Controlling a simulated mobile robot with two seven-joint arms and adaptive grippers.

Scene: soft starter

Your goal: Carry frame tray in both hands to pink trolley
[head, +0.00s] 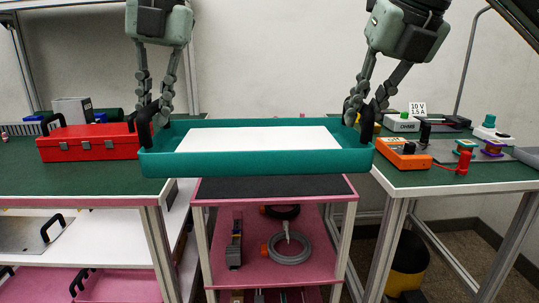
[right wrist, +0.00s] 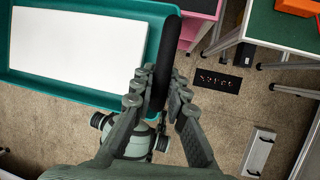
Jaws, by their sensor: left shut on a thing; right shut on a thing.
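The teal frame tray (head: 255,165) holds a flat white panel (head: 260,138) and hangs level in the air. My left gripper (head: 153,114) is shut on its left black handle (head: 144,128). My right gripper (head: 362,112) is shut on its right black handle (head: 367,127). In the right wrist view, the fingers of my right gripper (right wrist: 157,88) lie on both sides of that handle, with floor below. The pink trolley (head: 340,212) shows below and behind the tray, its dark top (head: 275,188) partly hidden by it. A pink corner of the trolley also shows in the right wrist view (right wrist: 190,32).
A green table at left (head: 90,182) carries a red toolbox (head: 90,143) close to the tray's left end. A green table at right (head: 460,180) carries an orange device (head: 403,154) and several small parts. The trolley's lower shelf holds a grey coil (head: 290,250).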

